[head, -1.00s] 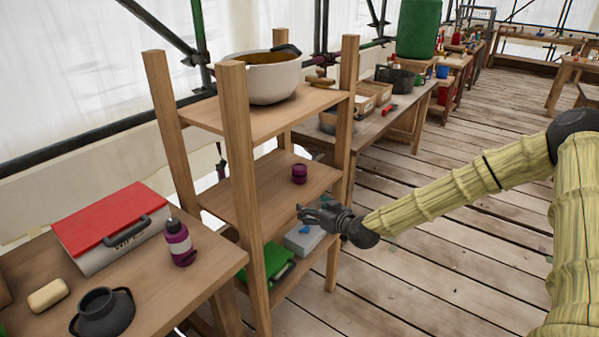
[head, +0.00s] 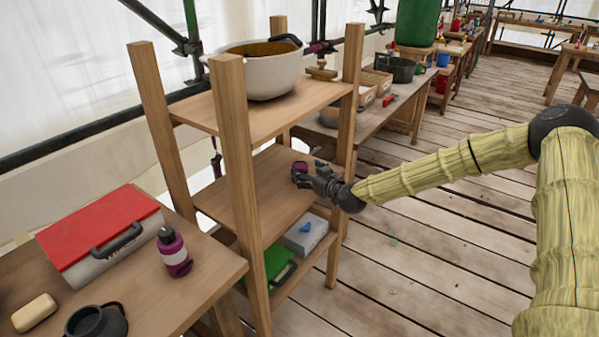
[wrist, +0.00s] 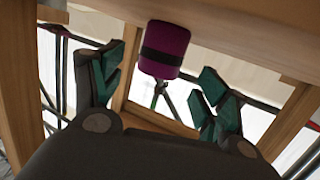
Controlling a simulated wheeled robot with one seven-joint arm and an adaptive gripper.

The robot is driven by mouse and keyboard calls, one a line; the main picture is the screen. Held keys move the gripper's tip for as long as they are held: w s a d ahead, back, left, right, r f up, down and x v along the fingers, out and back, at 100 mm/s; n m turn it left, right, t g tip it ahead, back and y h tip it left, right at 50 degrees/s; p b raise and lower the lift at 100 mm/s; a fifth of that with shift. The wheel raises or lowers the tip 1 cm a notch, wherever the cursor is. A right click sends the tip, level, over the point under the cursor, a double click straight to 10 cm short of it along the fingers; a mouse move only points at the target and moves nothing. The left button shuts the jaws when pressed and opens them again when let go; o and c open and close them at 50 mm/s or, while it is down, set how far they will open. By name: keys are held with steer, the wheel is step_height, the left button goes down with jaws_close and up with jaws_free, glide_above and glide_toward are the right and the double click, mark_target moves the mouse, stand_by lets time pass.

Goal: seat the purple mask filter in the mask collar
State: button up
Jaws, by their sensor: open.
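The purple mask filter (head: 300,166) stands on the middle shelf of the wooden rack, partly hidden behind my gripper in the head view. In the wrist view the filter (wrist: 168,38) is a purple cylinder with a black band, ahead of the fingertips and roughly between their lines. My gripper (head: 300,178) is open and empty, reaching over the shelf from the right. Its green-padded fingers (wrist: 158,90) are spread apart, with no visible contact with the filter. A dark round piece with a raised open collar (head: 97,322), apparently the mask, sits on the left table, cut by the frame's bottom edge.
Wooden posts (head: 235,180) frame the shelf (head: 255,200). A white pot (head: 270,78) is on the top shelf; a green item (head: 268,262) and grey box (head: 306,232) are below. The left table holds a red-lidded case (head: 98,228), purple bottle (head: 173,253) and tan block (head: 34,313).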

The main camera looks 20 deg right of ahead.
mark_target(304, 167)
steer(key=shift+w+a, duration=0.15)
steer(key=shift+w, duration=0.2)
steer(key=shift+r+p+x, duration=0.1)
steer(key=shift+p+x, duration=0.2)
steer(key=shift+x, duration=0.8)
steer(key=shift+r+p+x, duration=0.15)
steer(key=shift+p+x, duration=0.1)
steer(key=shift+x, duration=0.9)
steer(key=shift+c, duration=0.2)
steer(key=c, duration=1.1)
steer(key=shift+r, duration=0.15)
